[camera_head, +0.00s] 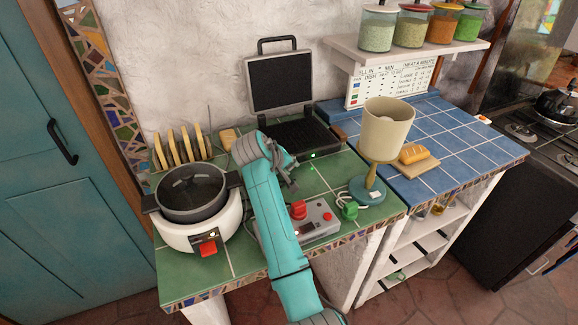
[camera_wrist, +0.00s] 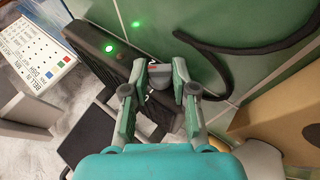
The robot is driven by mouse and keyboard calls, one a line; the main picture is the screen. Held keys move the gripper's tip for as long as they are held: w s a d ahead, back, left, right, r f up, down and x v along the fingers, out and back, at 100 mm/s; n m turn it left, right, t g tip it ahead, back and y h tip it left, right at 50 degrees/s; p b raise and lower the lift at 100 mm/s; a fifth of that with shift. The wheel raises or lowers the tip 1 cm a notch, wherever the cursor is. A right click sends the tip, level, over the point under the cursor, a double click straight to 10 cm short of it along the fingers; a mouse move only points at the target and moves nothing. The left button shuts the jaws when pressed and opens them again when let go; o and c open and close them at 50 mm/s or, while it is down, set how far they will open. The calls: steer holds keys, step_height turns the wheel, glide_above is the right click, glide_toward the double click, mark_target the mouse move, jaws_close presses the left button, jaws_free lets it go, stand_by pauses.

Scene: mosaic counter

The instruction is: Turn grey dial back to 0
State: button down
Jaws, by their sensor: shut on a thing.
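The grey dial (camera_wrist: 159,76) shows in the wrist view between my fingertips, at the edge of the dark body of the open contact grill (camera_wrist: 88,42). My gripper (camera_wrist: 160,82) is shut on the dial, one finger on each side. My arm hides the dial there. A green light (camera_wrist: 109,47) glows on the grill's front.
A grey box (camera_head: 318,218) with a red knob lies right of my arm. A pot cooker (camera_head: 200,232) stands on the left, before a rack of toast (camera_head: 182,147). A lamp (camera_head: 386,130) stands right. A black cable (camera_wrist: 228,48) curves beside my gripper.

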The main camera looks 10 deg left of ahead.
steer(key=c, duration=0.9)
jaws_free()
